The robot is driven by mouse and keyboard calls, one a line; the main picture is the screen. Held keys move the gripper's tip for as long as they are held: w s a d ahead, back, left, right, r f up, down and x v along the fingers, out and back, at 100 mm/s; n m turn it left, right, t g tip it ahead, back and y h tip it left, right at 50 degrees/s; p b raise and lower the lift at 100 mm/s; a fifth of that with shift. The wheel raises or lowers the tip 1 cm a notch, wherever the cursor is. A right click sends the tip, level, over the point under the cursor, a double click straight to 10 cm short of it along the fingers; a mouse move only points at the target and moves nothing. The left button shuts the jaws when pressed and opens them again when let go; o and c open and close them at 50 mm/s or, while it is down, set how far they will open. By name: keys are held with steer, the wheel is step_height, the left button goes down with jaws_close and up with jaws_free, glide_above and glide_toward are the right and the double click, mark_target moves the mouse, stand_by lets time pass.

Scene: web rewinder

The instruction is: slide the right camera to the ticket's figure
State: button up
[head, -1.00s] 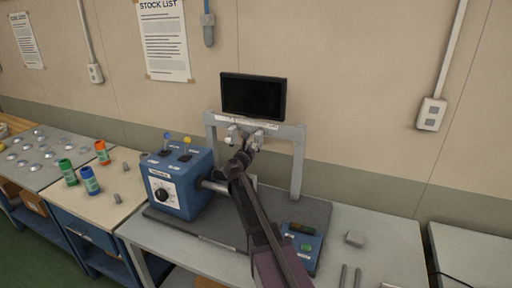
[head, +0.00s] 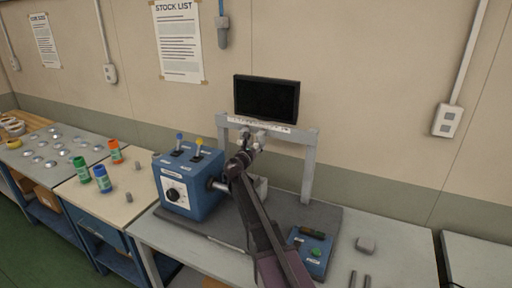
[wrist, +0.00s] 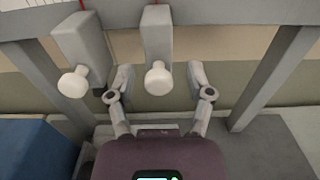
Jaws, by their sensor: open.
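Two grey block-shaped cameras with white round knobs hang side by side from the rail (head: 262,124) of the grey frame. In the wrist view the left camera (wrist: 82,42) is apart from my gripper. The right camera (wrist: 157,30) is straight ahead, its knob (wrist: 158,78) seen between my fingertips. My gripper (wrist: 162,80) is open, one finger on each side of that knob, with gaps showing. I cannot tell how deep the knob sits between the fingers. In the head view my gripper (head: 250,148) is just below the cameras. No ticket's figure is readable.
A dark monitor (head: 266,99) stands above the rail. A blue control box (head: 188,185) with a dial and levers is left of my arm. A blue button panel (head: 308,252) is at the right front. The frame's right post (wrist: 275,75) stands beyond my right finger.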

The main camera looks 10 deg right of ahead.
steer(key=v, duration=1.2)
stand_by(0.5)
steer(key=s+d+f+m+g+y, duration=0.2)
steer(key=s+d+f+m+g, duration=0.15)
steer(key=s+f+m, duration=0.35)
steer(key=s+d+f+m+g+y, duration=0.1)
steer(key=s+d+f+m+g, duration=0.2)
steer(key=s+f+m+g, duration=0.35)
steer(key=s+a+f+m+g+y, duration=0.2)
steer(key=s+a+m+y, duration=0.1)
steer(key=s+m, duration=0.4)
steer(key=s+a+f+m+g+y, duration=0.1)
steer(key=s+a+f+m+y, duration=0.2)
steer(key=s, duration=0.7)
steer(key=m+y, duration=0.2)
steer(key=m, duration=0.2)
steer(key=shift+a+g+y, duration=0.3)
steer(key=shift+g, duration=0.1)
steer(key=shift+w+m, duration=0.1)
steer(key=shift+m, duration=0.15)
